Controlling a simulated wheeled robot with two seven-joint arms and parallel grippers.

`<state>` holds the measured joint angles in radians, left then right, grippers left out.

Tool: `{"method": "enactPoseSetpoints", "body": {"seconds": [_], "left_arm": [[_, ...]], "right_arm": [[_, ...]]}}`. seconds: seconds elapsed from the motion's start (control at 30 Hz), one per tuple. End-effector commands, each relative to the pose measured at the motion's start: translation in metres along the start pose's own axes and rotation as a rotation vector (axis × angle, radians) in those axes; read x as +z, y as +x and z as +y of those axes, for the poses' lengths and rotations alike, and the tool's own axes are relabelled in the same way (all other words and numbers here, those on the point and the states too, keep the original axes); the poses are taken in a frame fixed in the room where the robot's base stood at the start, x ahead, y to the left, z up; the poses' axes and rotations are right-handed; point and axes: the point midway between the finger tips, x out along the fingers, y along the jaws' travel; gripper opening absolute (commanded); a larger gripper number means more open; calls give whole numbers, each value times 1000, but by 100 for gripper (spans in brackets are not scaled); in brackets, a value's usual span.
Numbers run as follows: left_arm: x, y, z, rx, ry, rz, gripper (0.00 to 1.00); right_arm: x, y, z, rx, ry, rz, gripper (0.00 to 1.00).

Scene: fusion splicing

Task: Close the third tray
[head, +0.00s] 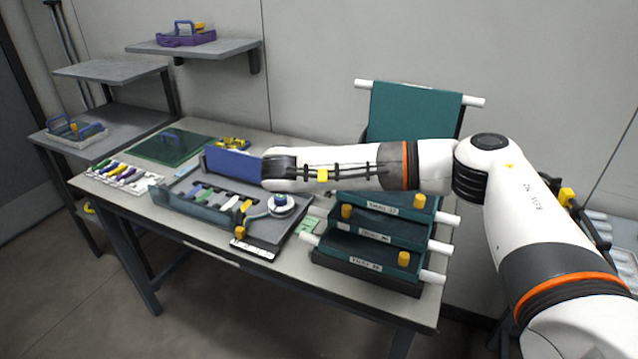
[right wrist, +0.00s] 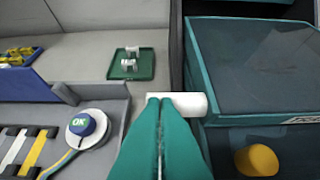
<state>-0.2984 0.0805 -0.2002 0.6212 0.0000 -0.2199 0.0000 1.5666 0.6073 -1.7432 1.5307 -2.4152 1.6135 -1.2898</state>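The stack of teal trays stands on the right of the table, with several labelled trays (head: 365,266) that have white rod ends and yellow knobs; I cannot read the labels surely. A teal panel (head: 415,108) with a white rod rises upright behind. In the right wrist view a tray (right wrist: 255,65) shows at the right, with a yellow knob (right wrist: 257,160) below it. My right gripper (right wrist: 160,102) has its teal fingers together, in front of a white rod end (right wrist: 188,104); I cannot tell whether they touch it. My right forearm hides the gripper in the head view. My left gripper is out of view.
A grey work tray (head: 225,200) with several coloured pieces lies left of the stack, with a round button (right wrist: 82,125) marked OK. A green mat (head: 170,146) and wall shelves (head: 195,46) are farther left.

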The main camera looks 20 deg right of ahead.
Motion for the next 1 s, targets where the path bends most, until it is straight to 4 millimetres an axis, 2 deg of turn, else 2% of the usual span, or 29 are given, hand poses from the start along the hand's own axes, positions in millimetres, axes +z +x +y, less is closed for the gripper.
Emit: {"method": "enactPoseSetpoints", "body": {"seconds": [0.03,0.07,0.67,0.77,0.87,1.0], "left_arm": [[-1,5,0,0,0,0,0],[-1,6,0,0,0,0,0],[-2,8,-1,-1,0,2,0],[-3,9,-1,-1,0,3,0],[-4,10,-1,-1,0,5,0],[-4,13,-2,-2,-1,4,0]], "right_arm": [[-16,10,-4,-13,-15,8,0],[-17,10,-4,-13,-15,4,0],[-18,12,-5,-13,-13,-15,0],[-18,6,-4,-12,-13,-15,0],[-17,-8,-4,-8,-12,-19,0],[-15,-40,-3,-1,-9,-28,0]]}}
